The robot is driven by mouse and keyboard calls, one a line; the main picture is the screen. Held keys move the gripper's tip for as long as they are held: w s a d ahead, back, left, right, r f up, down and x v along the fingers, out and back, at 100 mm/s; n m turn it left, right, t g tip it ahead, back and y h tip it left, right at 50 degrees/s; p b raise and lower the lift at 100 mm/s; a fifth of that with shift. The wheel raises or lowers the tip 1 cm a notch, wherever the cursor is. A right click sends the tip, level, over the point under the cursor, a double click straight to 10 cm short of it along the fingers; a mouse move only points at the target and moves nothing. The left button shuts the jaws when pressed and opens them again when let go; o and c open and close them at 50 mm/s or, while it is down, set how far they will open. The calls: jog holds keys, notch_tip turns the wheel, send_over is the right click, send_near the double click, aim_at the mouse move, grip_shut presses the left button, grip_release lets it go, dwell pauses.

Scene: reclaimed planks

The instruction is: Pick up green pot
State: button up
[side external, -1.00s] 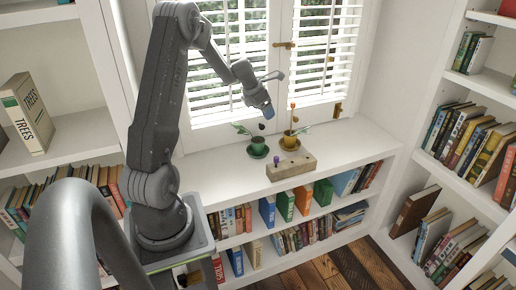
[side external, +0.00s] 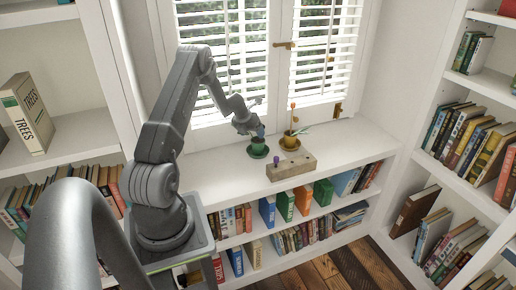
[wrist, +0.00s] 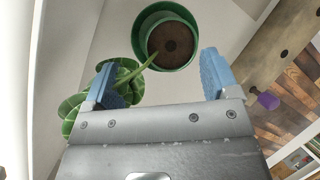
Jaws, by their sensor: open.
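The green pot (side external: 258,149) stands on a green saucer on the white shelf top below the window. In the wrist view the pot (wrist: 188,53) appears at the top centre, with dark soil inside. A green stem runs from it to broad leaves (wrist: 122,72) near the left finger. My gripper (side external: 259,132) is just above the pot in the side view. In the wrist view my gripper (wrist: 160,77) has its blue fingers wide apart, with the stem between them and the pot beyond the tips. Whether a finger touches the leaves I cannot tell.
A yellow pot (side external: 290,143) with a plant stands to the right. A wooden block (side external: 297,168) with a purple knob (side external: 273,162) lies in front. The window shutters (side external: 218,95) are close behind. The shelf top (side external: 350,143) is clear to the right.

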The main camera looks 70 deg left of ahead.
aim_at(257, 140)
jog(key=x, duration=0.5)
jog(key=shift+w+d+r, duration=0.1)
jog(key=shift+w+d, duration=0.1)
jog(key=shift+c, duration=0.4)
jog(key=c, duration=1)
jog(key=shift+o, duration=0.2)
notch_tip(257, 140, up, 13)
jog(key=f+n, duration=0.1)
jog(key=f, duration=0.2)
jog(key=f+n+y, duration=0.1)
jog(key=f, duration=0.2)
jog(key=f+n, duration=0.2)
jog(key=f, duration=0.1)
jog(key=shift+w+d+f+g, duration=0.15)
jog(key=shift+d+f+g, duration=0.1)
jog(key=shift+g, duration=0.15)
jog(key=shift+f, duration=1.4)
